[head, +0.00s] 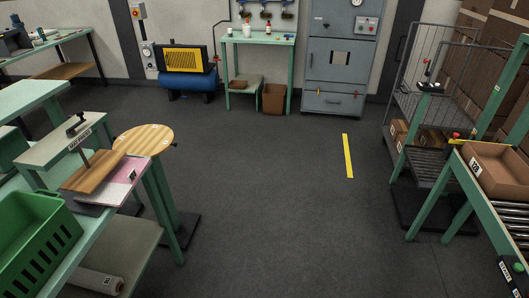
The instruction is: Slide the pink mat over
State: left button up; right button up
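The pink mat (121,188) lies on the green-framed bench (104,226) at the left of the head view. A wooden plate (93,172) hangs below the arm of a small hand press (66,144) and covers the mat's left part from this angle. I cannot tell whether the plate touches the mat. A small black-and-white tag shows near the mat's right side. Neither of my grippers is in view.
A round wooden disc (143,139) stands just behind the mat. A green crate (32,240) sits at the bench's near left. A roller conveyor with a cardboard box (494,168) is at the right. The floor between is open, with a yellow stripe (347,156).

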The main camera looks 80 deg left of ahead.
aim_at(114, 190)
jog(key=k+l+u, duration=0.1)
jog(key=u, duration=3.95)
jog(key=i, duration=0.1)
